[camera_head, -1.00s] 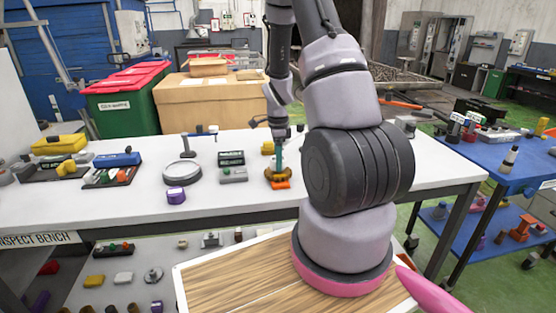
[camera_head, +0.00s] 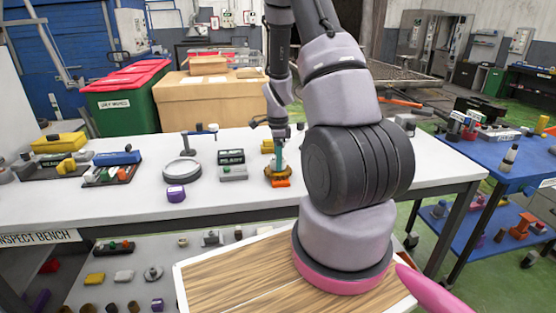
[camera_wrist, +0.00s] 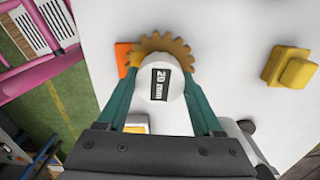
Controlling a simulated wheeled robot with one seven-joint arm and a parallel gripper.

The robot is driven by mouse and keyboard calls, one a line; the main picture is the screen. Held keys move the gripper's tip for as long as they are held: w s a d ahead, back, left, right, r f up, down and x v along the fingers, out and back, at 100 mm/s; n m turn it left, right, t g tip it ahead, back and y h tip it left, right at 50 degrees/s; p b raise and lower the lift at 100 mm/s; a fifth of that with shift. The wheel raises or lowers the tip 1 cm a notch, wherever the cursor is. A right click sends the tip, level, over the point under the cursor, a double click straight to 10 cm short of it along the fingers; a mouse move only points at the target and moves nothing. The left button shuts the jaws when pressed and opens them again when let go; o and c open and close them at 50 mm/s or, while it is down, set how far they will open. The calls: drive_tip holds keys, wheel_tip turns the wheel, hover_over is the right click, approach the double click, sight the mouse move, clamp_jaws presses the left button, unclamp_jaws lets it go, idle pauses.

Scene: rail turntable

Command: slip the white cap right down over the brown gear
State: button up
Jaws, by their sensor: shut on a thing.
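The white cap (camera_wrist: 148,78), with a dark "20 mm" label on its face, is between the two green fingers of my gripper (camera_wrist: 161,92) in the wrist view. The fingers are shut on its sides. The brown gear (camera_wrist: 166,42) shows behind the cap, its toothed rim sticking out at the top and sides. The cap covers the gear's middle, so I cannot tell how far down over it the cap sits. In the head view my gripper (camera_head: 277,154) points down above the gear (camera_head: 271,172) on the white bench; the cap is too small to make out.
An orange block (camera_wrist: 123,58) lies beside the gear. A yellow block (camera_wrist: 290,67) stands to the right on the white bench (camera_head: 130,205). In the head view a purple block (camera_head: 176,194), a grey ring (camera_head: 182,173) and a grey-green block (camera_head: 233,174) are to the left.

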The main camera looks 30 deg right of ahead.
drive_tip(key=shift+f, duration=0.2)
idle(0.3)
drive_tip(key=o, duration=1.3)
drive_tip(key=shift+o, duration=0.2)
drive_tip(key=s+a+r+n+t+y, duration=0.1)
drive_tip(key=s+a+r+n+t, duration=0.2)
drive_tip(key=r, duration=1.1)
drive_tip(key=s+a+r+n, duration=0.3)
drive_tip(key=a+r+n, duration=0.15)
drive_tip(key=r, duration=0.95)
drive_tip(key=s+a+r+n+t, duration=0.2)
drive_tip(key=s+a+r+n, duration=0.1)
drive_tip(key=s+r+n, duration=0.2)
drive_tip(key=s+a+r+n+t+y, duration=0.1)
drive_tip(key=s+a+r+n+t, duration=0.1)
drive_tip(key=s, duration=0.6)
wheel_tip(320, 180, up, 3)
drive_tip(key=a+n, duration=0.1)
drive_tip(key=n, duration=0.2)
drive_tip(key=shift+s+f, duration=0.15)
drive_tip(key=shift+s, duration=0.2)
